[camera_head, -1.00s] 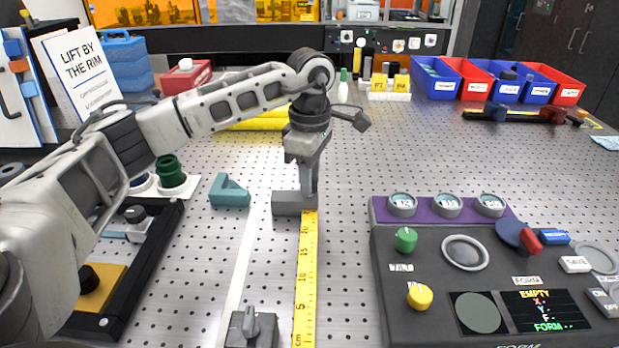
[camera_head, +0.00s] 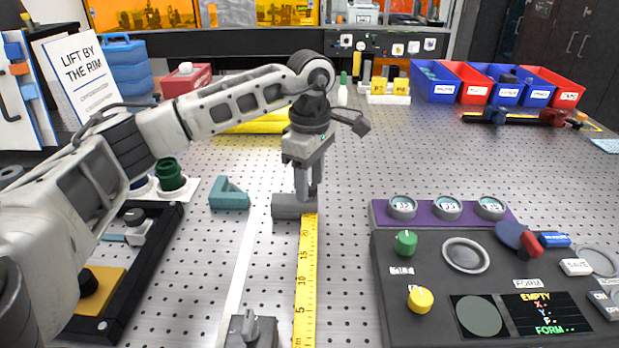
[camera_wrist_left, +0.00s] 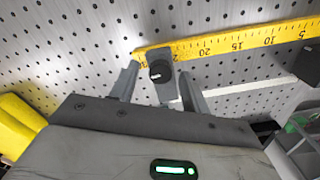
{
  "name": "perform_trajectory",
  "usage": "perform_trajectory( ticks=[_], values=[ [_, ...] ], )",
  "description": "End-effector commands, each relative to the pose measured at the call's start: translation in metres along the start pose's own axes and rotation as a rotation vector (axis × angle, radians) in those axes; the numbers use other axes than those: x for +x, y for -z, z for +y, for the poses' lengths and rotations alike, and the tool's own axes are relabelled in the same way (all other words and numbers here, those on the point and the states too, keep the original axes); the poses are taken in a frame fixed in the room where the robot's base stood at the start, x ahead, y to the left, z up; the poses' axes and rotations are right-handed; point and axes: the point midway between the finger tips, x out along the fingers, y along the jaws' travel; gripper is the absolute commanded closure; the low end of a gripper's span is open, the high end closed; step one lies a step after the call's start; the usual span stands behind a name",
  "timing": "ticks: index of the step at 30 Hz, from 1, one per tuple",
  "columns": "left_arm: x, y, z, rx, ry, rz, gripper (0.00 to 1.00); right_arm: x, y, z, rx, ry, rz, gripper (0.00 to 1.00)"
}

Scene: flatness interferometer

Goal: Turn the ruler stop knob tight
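The ruler stop, a grey block (camera_head: 288,206), sits at the far end of the yellow ruler (camera_head: 305,270). My left gripper (camera_head: 308,190) points down over the block. In the left wrist view the left gripper (camera_wrist_left: 159,76) has its fingers apart, one on each side of the knob, with gaps visible. Whether a finger touches the knob cannot be told. My right gripper is out of view.
Another grey block with an upright knob (camera_head: 250,328) stands at the ruler's near end. A teal block (camera_head: 229,195) lies left of the stop. A dark control console (camera_head: 400,290) fills the right. The perforated table (camera_head: 350,190) is clear between the stop and the console.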

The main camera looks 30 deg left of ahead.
Motion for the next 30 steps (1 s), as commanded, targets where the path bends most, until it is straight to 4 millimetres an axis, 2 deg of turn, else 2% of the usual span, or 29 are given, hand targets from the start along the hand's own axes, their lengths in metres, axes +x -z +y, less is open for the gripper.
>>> perform_trajectory(
  ticks=[7, 11, 19, 24, 30],
  values=[
    [-0.002, 0.0, 0.0, 0.0, 0.001, 0.001, 0.53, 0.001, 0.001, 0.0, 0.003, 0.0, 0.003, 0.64],
    [-0.017, 0.0, 0.001, -0.001, -0.003, 0.0, 0.53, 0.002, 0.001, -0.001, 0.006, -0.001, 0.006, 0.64],
    [-0.081, -0.001, 0.001, 0.0, -0.004, -0.001, 0.53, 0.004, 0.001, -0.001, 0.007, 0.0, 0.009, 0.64],
    [-0.124, 0.0, 0.0, -0.001, -0.004, 0.002, 0.53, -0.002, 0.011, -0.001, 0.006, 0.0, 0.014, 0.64],
    [-0.152, 0.0, 0.0, 0.0, -0.001, 0.001, 0.53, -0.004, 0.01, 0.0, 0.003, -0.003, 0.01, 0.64]
  ],
)
